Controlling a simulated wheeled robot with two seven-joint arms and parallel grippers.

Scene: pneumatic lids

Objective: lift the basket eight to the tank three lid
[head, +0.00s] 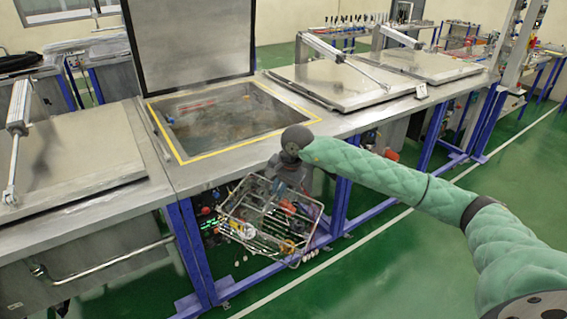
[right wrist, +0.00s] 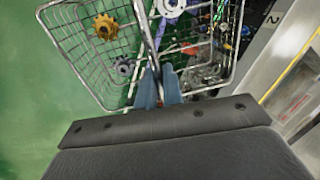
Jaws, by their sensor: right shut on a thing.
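The wire basket (head: 262,232) hangs in front of the bench below the open tank, tilted in the head view. It holds several parts, among them a yellow gear (right wrist: 105,27) and grey gears (right wrist: 124,66). My right gripper (head: 290,188) is at the basket's upper edge. In the right wrist view its blue fingers (right wrist: 160,86) are shut on the basket's wire. The open tank (head: 222,118) has a yellow-edged rim and its lid (head: 192,40) stands upright behind it. I cannot read a number on this tank or the basket. My left gripper is out of view.
A shut lid (head: 75,155) covers the tank on the left; two more shut lids (head: 330,82) (head: 428,64) lie to the right. The blue bench frame (head: 196,250) is close behind the basket. Green floor (head: 400,270) is free in front.

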